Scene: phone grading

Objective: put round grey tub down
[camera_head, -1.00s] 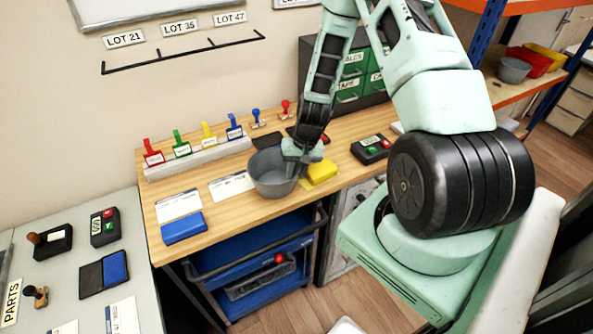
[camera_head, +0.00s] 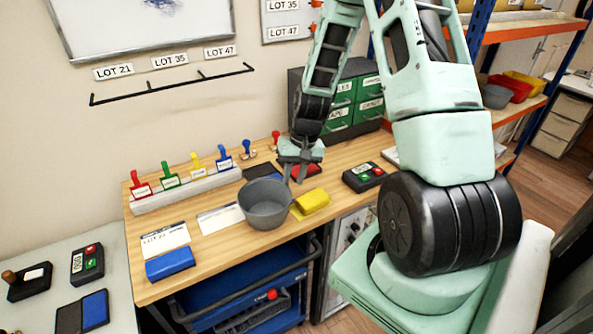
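The round grey tub (camera_head: 265,207) stands upright on the wooden bench (camera_head: 220,245), close to its front edge. A yellow block (camera_head: 311,201) lies just to its right. My gripper (camera_head: 295,176) points down above and slightly behind the tub's right rim. Its two fingers look spread apart, with nothing seen between them. The left finger overlaps the picture area near the rim, but the fingers appear clear of the tub.
A blue block (camera_head: 170,263) and paper cards (camera_head: 221,219) lie left of the tub. A black button box (camera_head: 363,177) sits to the right, with green drawers (camera_head: 341,115) behind. Bare wood shows between.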

